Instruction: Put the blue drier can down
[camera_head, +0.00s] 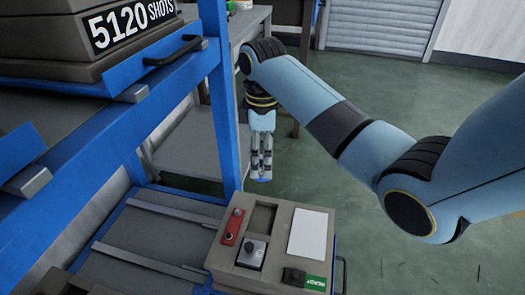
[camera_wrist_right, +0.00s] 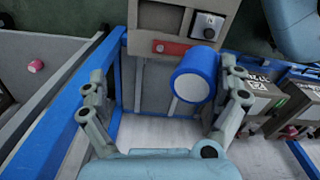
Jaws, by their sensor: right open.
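The blue drier can (camera_wrist_right: 193,82) shows in the right wrist view with a pale round end facing the camera. It lies between the two fingers of my right gripper (camera_wrist_right: 165,72), closer to the right-hand finger, with a visible gap on the left side. The gripper is open. In the head view, my right gripper (camera_head: 261,158) points down beside the blue frame; only a small bit of blue shows at its fingertips. What supports the can is hidden. My left gripper is not in view.
A beige control box (camera_head: 270,240) with a red strip, knob and green READY label stands at the lower middle. A blue rack frame (camera_head: 222,110) rises left of my right gripper. A mould block marked 5120 SHOTS (camera_head: 95,40) sits on the rack. Green floor is open at right.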

